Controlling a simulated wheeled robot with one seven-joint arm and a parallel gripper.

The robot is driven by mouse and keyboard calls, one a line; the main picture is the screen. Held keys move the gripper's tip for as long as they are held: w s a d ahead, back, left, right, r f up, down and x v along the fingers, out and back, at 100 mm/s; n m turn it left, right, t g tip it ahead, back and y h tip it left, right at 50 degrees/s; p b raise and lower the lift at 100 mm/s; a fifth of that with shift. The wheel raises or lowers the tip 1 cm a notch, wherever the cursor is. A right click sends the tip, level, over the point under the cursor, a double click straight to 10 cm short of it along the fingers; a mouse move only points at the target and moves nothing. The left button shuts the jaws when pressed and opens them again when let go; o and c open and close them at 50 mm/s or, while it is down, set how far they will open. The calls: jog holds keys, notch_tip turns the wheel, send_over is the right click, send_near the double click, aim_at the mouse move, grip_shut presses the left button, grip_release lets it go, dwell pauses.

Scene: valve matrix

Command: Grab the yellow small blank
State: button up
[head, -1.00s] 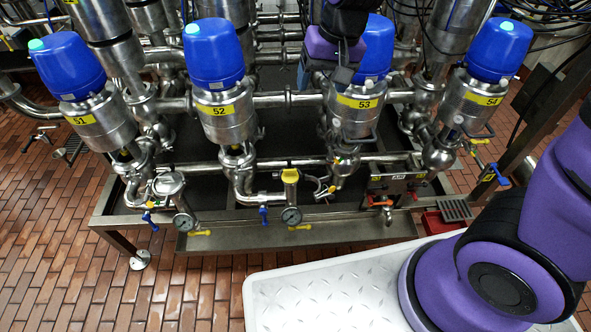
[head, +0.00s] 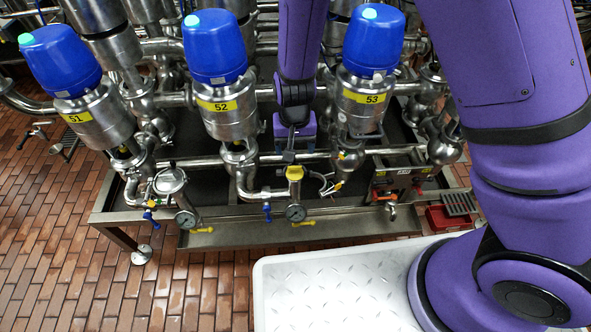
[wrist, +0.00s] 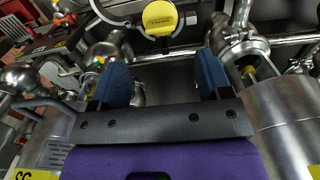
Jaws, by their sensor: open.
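The yellow small blank (head: 294,173) sits on top of a steel pipe stub at the front of the valve frame, above a round gauge. In the wrist view the yellow blank (wrist: 160,17) is at the top centre, held by a metal clamp ring. My gripper (wrist: 161,78) is open and empty, with its two blue fingers apart and pointing toward the blank. In the head view my gripper (head: 289,155) hangs just above and behind the blank, and its fingers are hard to make out there.
Steel valves with blue heads, labelled 51 (head: 79,118), 52 (head: 217,106) and 53 (head: 364,97), stand around my arm. Horizontal pipes (head: 330,155) run close by. A pressure gauge (head: 296,213) is below the blank. A red box (head: 446,218) lies at the right.

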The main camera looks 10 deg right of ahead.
aim_at(295, 167)
jog(key=shift+s+f, duration=0.15)
jog(key=shift+f, duration=3.95)
jog(key=c, duration=1)
